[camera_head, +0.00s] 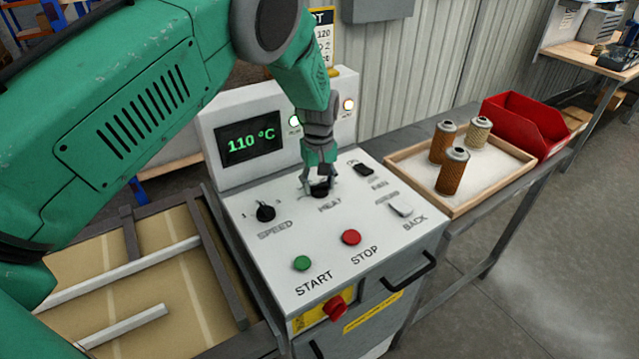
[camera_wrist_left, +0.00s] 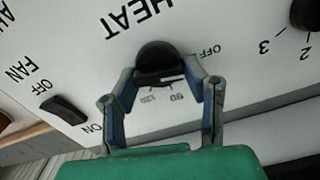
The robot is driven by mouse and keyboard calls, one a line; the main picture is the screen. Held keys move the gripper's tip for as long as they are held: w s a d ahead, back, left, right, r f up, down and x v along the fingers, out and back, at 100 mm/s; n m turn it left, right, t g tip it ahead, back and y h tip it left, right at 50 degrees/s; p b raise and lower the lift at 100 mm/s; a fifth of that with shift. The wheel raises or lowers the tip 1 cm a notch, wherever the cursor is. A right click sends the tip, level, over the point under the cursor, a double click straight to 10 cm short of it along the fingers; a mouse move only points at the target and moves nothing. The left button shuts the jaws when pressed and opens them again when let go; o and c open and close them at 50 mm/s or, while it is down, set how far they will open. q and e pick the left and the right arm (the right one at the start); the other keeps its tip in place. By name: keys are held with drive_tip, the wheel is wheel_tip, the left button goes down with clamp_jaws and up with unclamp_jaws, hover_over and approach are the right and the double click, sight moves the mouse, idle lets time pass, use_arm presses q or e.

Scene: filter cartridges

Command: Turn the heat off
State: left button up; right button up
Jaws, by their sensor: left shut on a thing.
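The black HEAT knob (camera_head: 320,190) is on the white top of the control panel (camera_head: 285,225). My left gripper (camera_head: 319,178) comes down on it from above. In the left wrist view, the fingers of the left gripper (camera_wrist_left: 166,84) are shut on the knob (camera_wrist_left: 160,60), one on each side. An OFF mark and small numbers are printed around the knob; a white line shows on its edge, but its exact setting is hard to tell. The display (camera_head: 250,145) reads 110 °C in green. My right gripper is not in view.
The SPEED knob (camera_head: 265,211), green START button (camera_head: 302,263), red STOP button (camera_head: 351,237), FAN switch (camera_head: 364,169) and BACK switch (camera_head: 401,209) are nearby. A tray (camera_head: 466,204) with three filter cartridges and a red bin (camera_head: 526,124) stand right.

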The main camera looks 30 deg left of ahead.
sight(320, 183)
use_arm(q)
drive_tip(key=shift+s+d+f+n, duration=0.2)
drive_tip(key=shift+s+f+n, duration=0.1)
drive_tip(key=shift+s+f, duration=0.05)
idle(0.3)
drive_tip(key=o, duration=1.1)
drive_tip(key=shift+w+r, duration=0.15)
drive_tip(key=shift+r, duration=0.05)
drive_tip(key=shift+w+r, duration=0.1)
drive_tip(key=shift+r, duration=0.15)
wheel_tip(320, 183, up, 11)
drive_tip(key=shift+r, duration=0.15)
